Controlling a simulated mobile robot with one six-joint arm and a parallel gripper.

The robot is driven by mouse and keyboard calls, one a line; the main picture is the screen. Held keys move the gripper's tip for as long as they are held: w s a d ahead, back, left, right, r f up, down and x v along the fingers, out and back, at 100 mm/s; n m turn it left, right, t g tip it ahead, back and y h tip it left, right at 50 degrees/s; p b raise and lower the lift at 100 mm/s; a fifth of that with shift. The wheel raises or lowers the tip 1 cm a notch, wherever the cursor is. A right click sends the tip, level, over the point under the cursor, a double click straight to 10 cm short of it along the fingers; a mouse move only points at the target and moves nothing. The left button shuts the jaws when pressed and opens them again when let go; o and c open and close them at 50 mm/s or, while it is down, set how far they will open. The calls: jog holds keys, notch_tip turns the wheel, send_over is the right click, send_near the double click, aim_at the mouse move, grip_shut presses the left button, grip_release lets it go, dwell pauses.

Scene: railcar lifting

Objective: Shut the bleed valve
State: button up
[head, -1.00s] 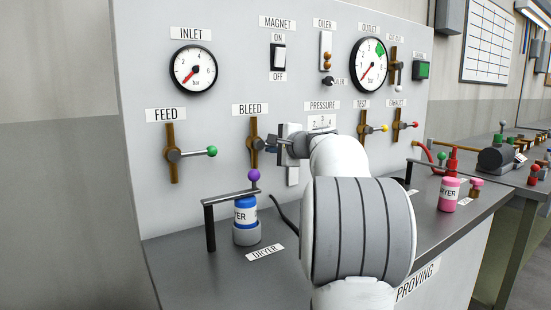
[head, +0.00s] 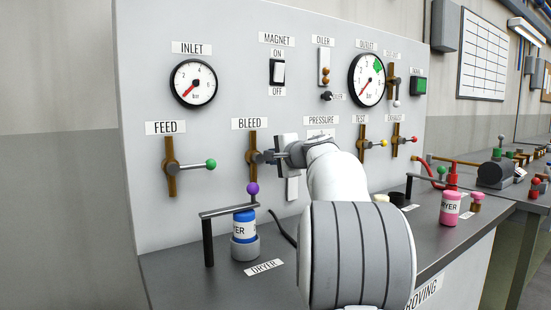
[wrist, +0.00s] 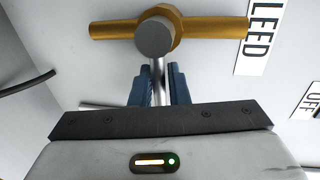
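The bleed valve (head: 254,157) is on the grey panel under the BLEED label (head: 250,123). It has a round grey hub on an upright brass pipe. Its lever points right, across the pipe, toward my gripper (head: 272,157). In the wrist view the brass pipe (wrist: 210,28) runs sideways, and the grey lever (wrist: 158,88) runs from the hub down between the two blue fingers of my gripper (wrist: 159,80). The fingers are close on both sides of the lever and appear shut on it. The lever's end knob is hidden by the gripper.
The feed valve (head: 170,166) with a green-knobbed lever is to the left. A blue dryer canister (head: 244,228) and a purple-knobbed bar (head: 230,209) stand below on the bench. Test (head: 375,143) and exhaust (head: 405,140) levers are to the right. Wall space left of the panel is clear.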

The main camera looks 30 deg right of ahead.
jog(key=shift+o, duration=1.3)
jog(key=shift+s, duration=0.1)
jog(key=s+r, duration=0.1)
jog(key=s, duration=0.6)
jog(key=shift+s+r, duration=0.2)
jog(key=shift+r, duration=0.05)
jog(key=shift+d, duration=0.1)
